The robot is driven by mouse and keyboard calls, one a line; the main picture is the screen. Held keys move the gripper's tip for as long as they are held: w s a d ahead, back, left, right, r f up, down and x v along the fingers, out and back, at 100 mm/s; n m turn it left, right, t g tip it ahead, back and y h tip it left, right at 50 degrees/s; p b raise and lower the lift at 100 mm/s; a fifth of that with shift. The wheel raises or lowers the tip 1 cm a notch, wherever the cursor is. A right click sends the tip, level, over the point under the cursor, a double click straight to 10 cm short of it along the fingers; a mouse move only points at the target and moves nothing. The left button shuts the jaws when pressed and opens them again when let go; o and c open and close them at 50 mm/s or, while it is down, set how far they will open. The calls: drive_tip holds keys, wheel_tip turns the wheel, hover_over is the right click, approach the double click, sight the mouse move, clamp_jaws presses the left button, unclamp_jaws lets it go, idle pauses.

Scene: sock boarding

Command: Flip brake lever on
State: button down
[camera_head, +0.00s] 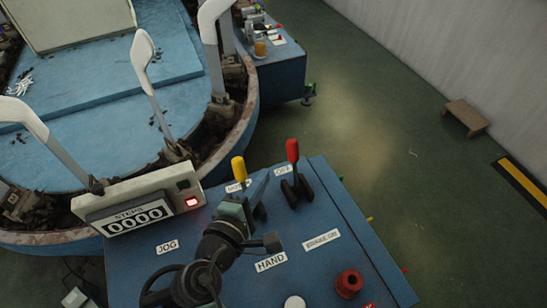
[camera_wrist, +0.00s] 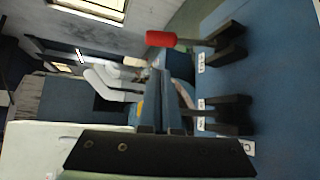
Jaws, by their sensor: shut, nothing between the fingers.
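A lever with a red handle (camera_head: 292,151) stands upright in a black bracket near the far edge of the blue control panel (camera_head: 205,265). In the wrist view the red handle (camera_wrist: 162,39) lies sideways, apart from my fingertips. A yellow-handled lever (camera_head: 238,169) stands to its left, with my gripper in front of its lower part. My gripper (camera_head: 264,178) is shut and empty, between the two levers, nearer the yellow one. In the wrist view my closed fingers (camera_wrist: 160,75) point up the picture. A label (camera_head: 321,239) on the panel seems to read brake on, but it is blurred.
A step counter (camera_head: 140,216) reading 0000 with a lit red button stands at the panel's left. A red knob (camera_head: 348,283) and a white button (camera_head: 294,302) sit near the front. A round blue machine with pale upright forms (camera_head: 146,65) stands beyond. Floor to the right is mostly clear.

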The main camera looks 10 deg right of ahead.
sight(294, 167)
drive_tip(key=x, duration=0.9)
drive_tip(key=shift+w+d, duration=0.25)
drive_tip(key=shift+d, duration=0.05)
drive_tip(key=shift+s+f+b, duration=0.1)
drive_tip(key=shift+f+b, duration=0.05)
drive_tip(key=shift+b, duration=0.2)
drive_tip(key=shift+s+m+b, duration=0.3)
drive_tip(key=shift+b, duration=0.35)
